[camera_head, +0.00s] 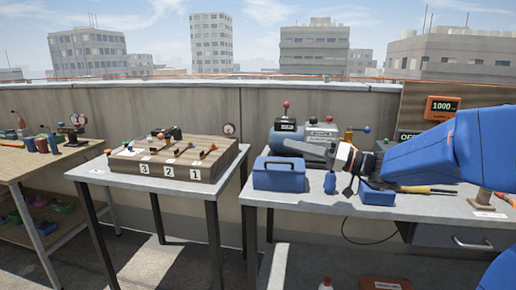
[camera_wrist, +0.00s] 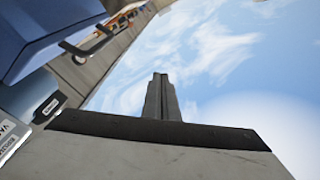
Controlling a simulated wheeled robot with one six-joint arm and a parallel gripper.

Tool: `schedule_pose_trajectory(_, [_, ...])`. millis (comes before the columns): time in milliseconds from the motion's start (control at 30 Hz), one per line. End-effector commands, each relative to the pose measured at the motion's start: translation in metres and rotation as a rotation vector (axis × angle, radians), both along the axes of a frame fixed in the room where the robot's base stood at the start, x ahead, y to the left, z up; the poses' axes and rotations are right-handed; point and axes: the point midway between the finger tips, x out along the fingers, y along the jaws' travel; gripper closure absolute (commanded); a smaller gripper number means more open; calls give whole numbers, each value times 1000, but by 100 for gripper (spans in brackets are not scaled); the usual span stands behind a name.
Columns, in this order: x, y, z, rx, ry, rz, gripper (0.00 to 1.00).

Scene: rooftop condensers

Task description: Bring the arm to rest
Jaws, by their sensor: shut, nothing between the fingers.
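My blue arm (camera_head: 430,150) reaches in from the right in the head view, above the right-hand table. My gripper (camera_head: 287,144) is grey and points left, above and just behind the blue box (camera_head: 288,174) as seen in the picture. In the wrist view my gripper (camera_wrist: 160,76) shows its two fingers together against the sky, with nothing between them. Whether any part of it touches the things behind it cannot be told from the head view.
The right-hand table (camera_head: 335,207) holds the box, a grey machine (camera_head: 322,131), a smaller blue block (camera_head: 377,195) and a yellow-handled tool (camera_head: 427,190). A wooden numbered block (camera_head: 180,160) stands on the middle table (camera_head: 118,180). A workbench (camera_head: 22,165) stands at left. Open floor lies between tables.

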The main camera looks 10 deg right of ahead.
Motion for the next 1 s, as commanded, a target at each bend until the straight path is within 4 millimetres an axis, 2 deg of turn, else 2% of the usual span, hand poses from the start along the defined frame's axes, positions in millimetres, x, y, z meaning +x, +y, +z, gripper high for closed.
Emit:
schedule_pose_trajectory(100, [-45,31,-27,-115,139,84,100])
schedule_pose_trajectory(200, [-84,47,-57,-227,269,132,100])
schedule_pose_trajectory(300, [-121,55,-87,-345,389,152,100])
schedule_pose_trajectory(433, [-167,53,-126,-504,528,139,100])
schedule_pose_trajectory(567, [-207,38,-161,-663,644,81,100])
schedule_pose_trajectory(700, [-243,11,-194,-825,733,-24,100])
schedule_pose_trajectory(900, [-280,-40,-225,-1024,795,-237,100])
schedule_pose_trajectory(1000, [-290,-66,-232,-1095,795,-351,100])
